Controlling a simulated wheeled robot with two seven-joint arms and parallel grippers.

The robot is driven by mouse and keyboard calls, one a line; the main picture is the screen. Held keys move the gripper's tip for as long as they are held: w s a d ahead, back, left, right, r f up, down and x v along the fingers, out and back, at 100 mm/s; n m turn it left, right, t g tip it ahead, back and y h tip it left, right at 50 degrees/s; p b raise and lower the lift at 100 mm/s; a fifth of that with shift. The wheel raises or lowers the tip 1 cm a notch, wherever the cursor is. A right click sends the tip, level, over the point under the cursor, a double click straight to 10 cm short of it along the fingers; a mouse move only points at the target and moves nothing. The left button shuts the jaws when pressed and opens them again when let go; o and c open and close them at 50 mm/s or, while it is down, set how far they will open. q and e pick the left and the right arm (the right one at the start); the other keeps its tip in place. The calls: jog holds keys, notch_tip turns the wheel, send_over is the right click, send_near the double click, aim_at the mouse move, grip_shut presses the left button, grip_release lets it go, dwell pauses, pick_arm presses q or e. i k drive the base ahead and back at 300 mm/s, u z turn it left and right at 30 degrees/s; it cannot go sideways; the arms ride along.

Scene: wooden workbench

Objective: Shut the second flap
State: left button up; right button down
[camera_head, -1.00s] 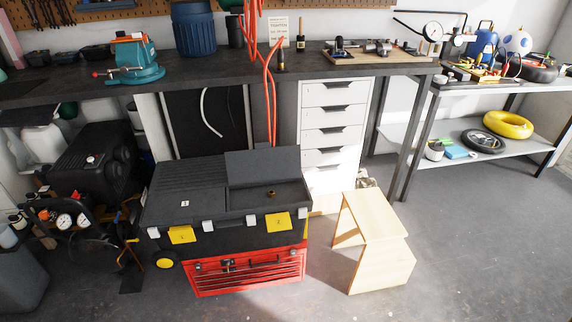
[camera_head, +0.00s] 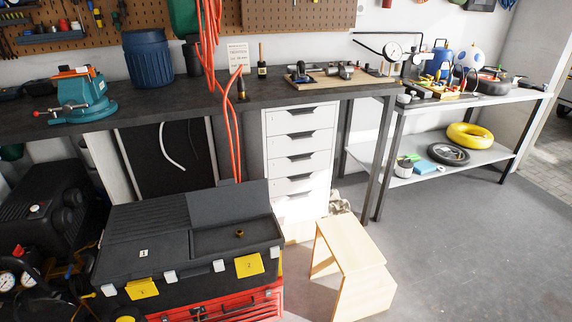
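A black toolbox (camera_head: 150,228) with yellow latches stands on a red metal tool chest (camera_head: 232,306) at the lower left. Its left lid flap, with a small label 1 (camera_head: 143,253), lies shut. The right flap (camera_head: 230,205) stands open, tilted up at the back of a shallow compartment (camera_head: 265,231). A small brass-coloured part (camera_head: 239,234) lies in that compartment. The yellow latch marked 2 (camera_head: 249,265) is on the front below it. Neither of my grippers is in view.
A light wooden step stool (camera_head: 350,255) stands just right of the toolbox. Behind are the dark workbench (camera_head: 200,97) and a white drawer unit (camera_head: 300,150). Red cables (camera_head: 232,140) hang down behind the open flap. A black machine (camera_head: 45,205) stands at left. Floor at right is clear.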

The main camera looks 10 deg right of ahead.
aim_at(230, 201)
jog(key=z, duration=0.15)
jog(key=i, duration=0.95)
jog(key=u, duration=0.35)
